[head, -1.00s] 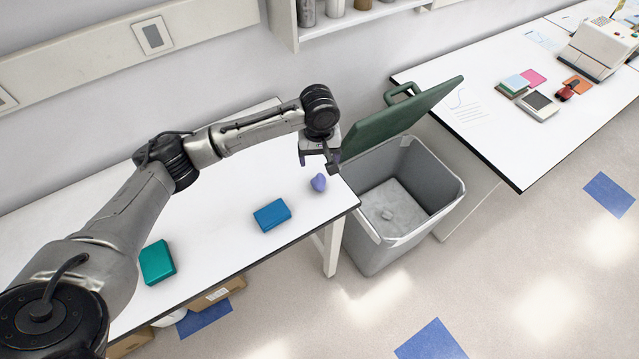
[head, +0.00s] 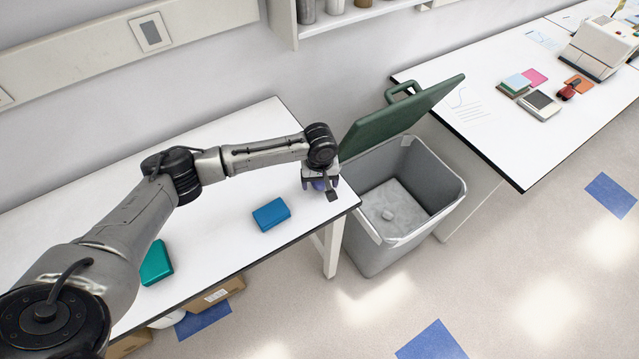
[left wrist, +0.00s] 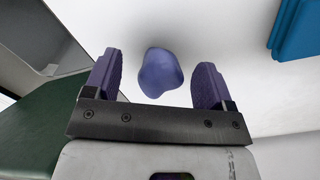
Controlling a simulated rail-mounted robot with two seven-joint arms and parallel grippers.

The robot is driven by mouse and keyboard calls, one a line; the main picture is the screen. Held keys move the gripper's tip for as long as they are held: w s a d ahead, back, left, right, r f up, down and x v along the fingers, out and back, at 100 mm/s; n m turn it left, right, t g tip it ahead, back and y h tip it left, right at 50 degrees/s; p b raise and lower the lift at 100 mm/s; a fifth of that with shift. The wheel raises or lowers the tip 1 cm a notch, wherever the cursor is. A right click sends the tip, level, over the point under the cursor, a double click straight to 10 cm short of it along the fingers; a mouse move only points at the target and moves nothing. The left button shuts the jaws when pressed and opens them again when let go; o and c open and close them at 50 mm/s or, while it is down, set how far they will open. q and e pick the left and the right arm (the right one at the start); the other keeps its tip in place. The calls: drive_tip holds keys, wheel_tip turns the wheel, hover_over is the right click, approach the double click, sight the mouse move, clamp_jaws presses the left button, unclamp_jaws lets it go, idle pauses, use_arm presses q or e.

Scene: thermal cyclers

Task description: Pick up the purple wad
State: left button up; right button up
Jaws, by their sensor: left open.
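The purple wad (left wrist: 161,73) lies on the white table in the left wrist view, between the two purple finger pads of my open left gripper (left wrist: 156,80). Gaps show on both sides of it, so neither pad appears to touch it. In the head view, my left gripper (head: 321,188) is low over the right end of the white table (head: 240,180) and hides most of the wad; only a little purple (head: 318,185) shows between the fingers. My right gripper is not in view.
A blue box (head: 271,214) lies left of the gripper and a teal box (head: 157,263) farther left. A grey bin (head: 370,250) with its green lid (head: 400,117) raised stands just right of the table end. Shelves are on the wall behind.

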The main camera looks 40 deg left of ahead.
use_arm(q)
drive_tip(key=shift+f, duration=0.8)
drive_tip(key=c, duration=1)
drive_tip(key=shift+r, duration=0.1)
drive_tip(key=shift+r, duration=0.45)
wheel_tip(320, 180, up, 4)
drive_tip(key=shift+d+f+p, duration=0.1)
drive_tip(key=shift+f+p, duration=0.15)
drive_tip(key=shift+p, duration=0.1)
drive_tip(key=shift+d+r+p, duration=0.15)
drive_tip(key=shift+d+r, duration=0.95)
drive_tip(key=shift+d, duration=0.8)
drive_tip(key=shift+d+r+p, duration=0.2)
drive_tip(key=shift+d+r, duration=0.85)
drive_tip(key=shift+d, duration=0.9)
drive_tip(key=shift+d+r+p, duration=0.15)
drive_tip(key=shift+d+r, duration=0.95)
drive_tip(key=shift+d, duration=0.8)
